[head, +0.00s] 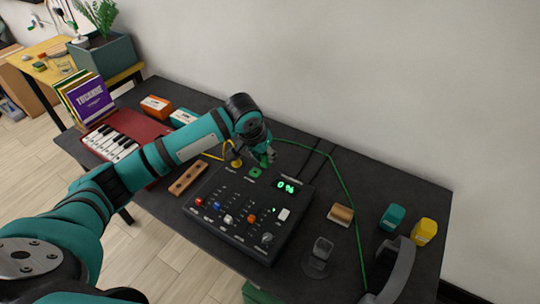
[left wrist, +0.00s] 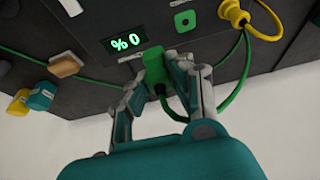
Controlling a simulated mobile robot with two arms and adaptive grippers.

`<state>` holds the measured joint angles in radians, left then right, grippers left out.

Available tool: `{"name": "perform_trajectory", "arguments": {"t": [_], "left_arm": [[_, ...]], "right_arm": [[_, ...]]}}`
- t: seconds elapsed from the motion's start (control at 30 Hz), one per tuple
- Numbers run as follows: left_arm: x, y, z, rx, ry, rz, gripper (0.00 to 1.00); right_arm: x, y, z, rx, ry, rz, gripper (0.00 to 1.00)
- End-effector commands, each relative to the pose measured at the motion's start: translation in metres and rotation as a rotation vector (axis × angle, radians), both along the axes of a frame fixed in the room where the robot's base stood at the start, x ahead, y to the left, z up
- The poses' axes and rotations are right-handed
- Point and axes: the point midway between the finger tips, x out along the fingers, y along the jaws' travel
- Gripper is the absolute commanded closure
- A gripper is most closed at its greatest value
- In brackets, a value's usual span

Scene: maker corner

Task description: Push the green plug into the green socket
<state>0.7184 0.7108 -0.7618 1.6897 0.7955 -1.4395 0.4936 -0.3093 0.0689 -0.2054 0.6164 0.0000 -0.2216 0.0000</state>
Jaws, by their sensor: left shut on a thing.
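My left gripper (head: 266,156) is at the back edge of the black control box, and its fingers (left wrist: 160,82) are closed on the green plug (left wrist: 153,74). The plug (head: 270,153) is mostly hidden by the gripper in the head view. The green socket (head: 255,173) is a green square with a dark hole on the box top; it also shows in the left wrist view (left wrist: 185,20), empty. The plug is apart from the socket, behind it. A green cable (left wrist: 235,95) runs from the plug. My right gripper is not in view.
The black control box (head: 230,235) has knobs and a display (head: 286,186) reading 0%. A yellow plug (head: 237,162) with a yellow cable sits beside the green socket. A wooden block (head: 187,179), red keyboard (head: 128,137) and small coloured items surround it. A wall stands behind.

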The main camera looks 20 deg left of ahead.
Motion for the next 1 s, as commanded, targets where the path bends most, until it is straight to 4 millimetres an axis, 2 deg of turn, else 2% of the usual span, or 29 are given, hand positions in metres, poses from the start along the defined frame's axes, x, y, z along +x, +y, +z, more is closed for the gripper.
{"name": "perform_trajectory", "arguments": {"t": [0.03,0.1,0.33,0.8,1.0], "left_arm": [[0.007,0.010,0.002,0.001,0.006,-0.004,1.00],[0.015,0.021,-0.004,0.004,0.003,-0.019,1.00],[0.029,0.048,-0.021,0.013,-0.002,-0.050,1.00],[0.031,0.053,-0.026,0.016,-0.006,-0.057,1.00],[0.031,0.053,-0.032,0.017,-0.006,-0.057,1.00]], "right_arm": [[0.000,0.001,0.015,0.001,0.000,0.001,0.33],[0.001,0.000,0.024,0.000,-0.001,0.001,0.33],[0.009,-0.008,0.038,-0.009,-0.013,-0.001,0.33],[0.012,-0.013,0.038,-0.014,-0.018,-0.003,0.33],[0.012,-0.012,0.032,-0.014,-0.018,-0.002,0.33]]}}
